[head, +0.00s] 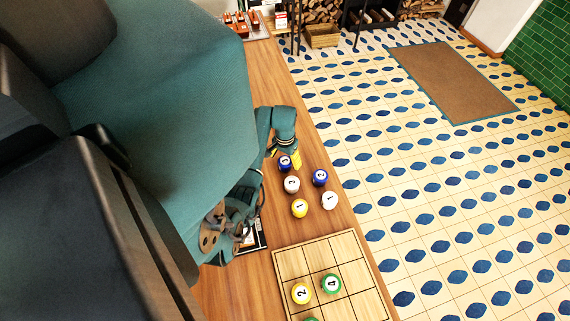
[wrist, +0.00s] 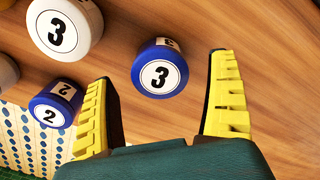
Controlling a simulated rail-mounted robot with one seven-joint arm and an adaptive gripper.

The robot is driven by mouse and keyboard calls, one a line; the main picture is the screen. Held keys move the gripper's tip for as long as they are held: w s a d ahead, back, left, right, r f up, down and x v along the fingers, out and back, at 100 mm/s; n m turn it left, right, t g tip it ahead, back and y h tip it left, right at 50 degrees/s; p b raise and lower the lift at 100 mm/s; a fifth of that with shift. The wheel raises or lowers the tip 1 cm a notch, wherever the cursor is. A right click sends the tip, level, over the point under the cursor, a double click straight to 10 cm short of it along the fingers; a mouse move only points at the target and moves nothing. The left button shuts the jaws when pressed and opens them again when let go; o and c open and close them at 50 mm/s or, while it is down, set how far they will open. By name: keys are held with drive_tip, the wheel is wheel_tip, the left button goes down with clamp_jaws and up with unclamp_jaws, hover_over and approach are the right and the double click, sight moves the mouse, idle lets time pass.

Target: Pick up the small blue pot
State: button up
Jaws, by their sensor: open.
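Two small round blue pots with numbered white discs stand on the wooden counter. The blue pot marked 3 (head: 285,162) is beside my gripper (head: 292,157); in the wrist view this pot (wrist: 160,69) shows in the gap between the fingertips, with wood visible on both sides. The blue pot marked 2 (head: 320,177) stands to its right; in the wrist view it (wrist: 54,103) is outside the left finger. My gripper's yellow-padded fingers (wrist: 162,72) are apart with nothing held. I cannot tell how far the fingertips are above the counter.
A white pot marked 3 (head: 292,184), a yellow pot (head: 300,208) and another white pot (head: 330,200) stand close by. A gridded wooden board (head: 292,263) holds a yellow pot (head: 301,294) and green pots (head: 331,284). The counter's right edge is near; tiled floor lies beyond.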

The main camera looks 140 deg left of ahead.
wheel_tip(320, 180, down, 2)
drive_tip(key=shift+f, duration=0.1)
drive_tip(key=c, duration=1.4)
